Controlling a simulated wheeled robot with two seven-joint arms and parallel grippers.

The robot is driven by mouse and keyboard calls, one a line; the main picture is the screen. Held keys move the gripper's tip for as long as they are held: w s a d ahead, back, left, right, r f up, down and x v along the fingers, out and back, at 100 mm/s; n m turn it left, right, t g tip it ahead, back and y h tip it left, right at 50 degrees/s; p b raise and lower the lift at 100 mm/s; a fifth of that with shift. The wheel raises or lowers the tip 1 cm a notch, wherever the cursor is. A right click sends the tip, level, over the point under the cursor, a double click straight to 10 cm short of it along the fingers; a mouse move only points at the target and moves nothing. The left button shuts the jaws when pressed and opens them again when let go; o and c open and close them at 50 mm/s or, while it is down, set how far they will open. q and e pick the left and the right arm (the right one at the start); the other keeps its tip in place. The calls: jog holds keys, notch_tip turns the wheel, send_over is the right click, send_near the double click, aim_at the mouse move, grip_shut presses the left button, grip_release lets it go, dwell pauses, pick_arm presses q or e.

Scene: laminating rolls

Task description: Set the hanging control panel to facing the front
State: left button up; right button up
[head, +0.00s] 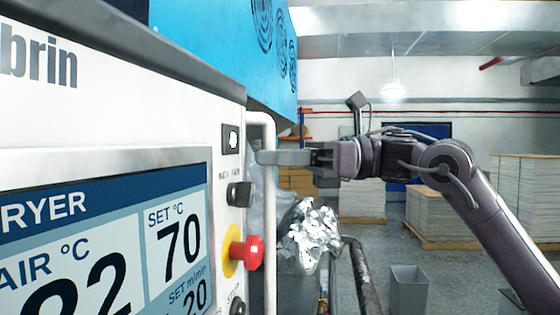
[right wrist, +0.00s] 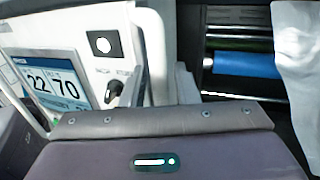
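The control panel (head: 110,130) is a white box with a blue-and-white screen, and it fills the left of the head view, turned at an angle. In the right wrist view its screen (right wrist: 52,78) shows at the left. A white vertical handle bar (head: 269,220) runs along its right edge; it also shows in the right wrist view (right wrist: 156,50). My right gripper (head: 268,158) is at the upper part of this bar, one finger on each side in the wrist view, seemingly closed on it. The near finger hides part of the bar. My left gripper is out of view.
A red stop button (head: 254,252) and black knobs stick out on the panel beside the bar. A blue machine housing (head: 215,45) is behind. A bin with crumpled foil (head: 312,228), a grey bin (head: 409,290) and stacked pallets (head: 440,215) stand beyond.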

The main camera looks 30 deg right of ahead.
jog(key=shift+o, duration=0.4)
jog(key=shift+w+d+f, duration=0.1)
jog(key=shift+f, duration=0.1)
jog(key=b+v, duration=0.1)
jog(key=v, duration=0.7)
jog(key=shift+d, duration=0.1)
